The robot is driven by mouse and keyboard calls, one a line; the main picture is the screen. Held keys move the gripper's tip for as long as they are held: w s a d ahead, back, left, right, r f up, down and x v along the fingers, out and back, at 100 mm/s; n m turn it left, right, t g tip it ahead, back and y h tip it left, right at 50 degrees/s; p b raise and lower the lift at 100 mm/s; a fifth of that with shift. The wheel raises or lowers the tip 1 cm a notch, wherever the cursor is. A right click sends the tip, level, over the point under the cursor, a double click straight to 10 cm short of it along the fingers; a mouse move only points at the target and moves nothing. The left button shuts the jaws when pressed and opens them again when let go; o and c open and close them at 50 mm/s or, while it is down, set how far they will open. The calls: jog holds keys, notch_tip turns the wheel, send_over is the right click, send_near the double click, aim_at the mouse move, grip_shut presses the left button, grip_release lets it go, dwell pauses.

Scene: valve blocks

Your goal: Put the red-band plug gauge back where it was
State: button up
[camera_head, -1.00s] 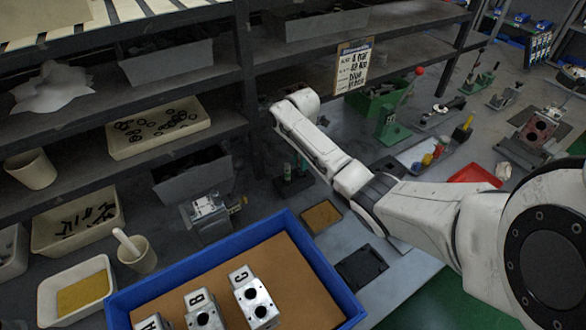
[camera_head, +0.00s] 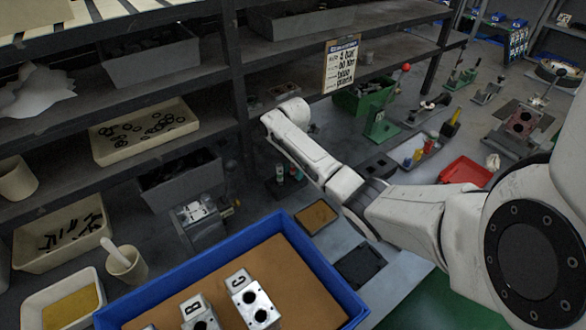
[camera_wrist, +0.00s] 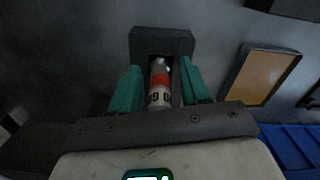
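The red-band plug gauge (camera_wrist: 160,82) shows in the wrist view, with a pale body, a red band and dark lettering. Its far end lies at the opening of a dark square-cut block (camera_wrist: 163,38); I cannot tell how deep it sits. My gripper (camera_wrist: 160,74) has its two teal fingers on either side of the gauge. A narrow gap shows between the gauge and each finger, so the gripper looks open around it. In the head view my forearm hides most of the gripper; small teal and dark shapes show beneath it.
A shallow tan-bottomed tray (camera_head: 318,217) lies close to the right. A blue-rimmed tray (camera_head: 327,273) with lettered valve blocks (camera_head: 250,301) stands in front. A grey machine vise (camera_head: 201,221) is left, and shelving (camera_head: 238,80) rises behind. A red tray (camera_head: 465,172) is farther right.

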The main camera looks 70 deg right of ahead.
notch_tip(320, 180, up, 12)
jog(key=shift+r, duration=0.25)
dwell(0.5)
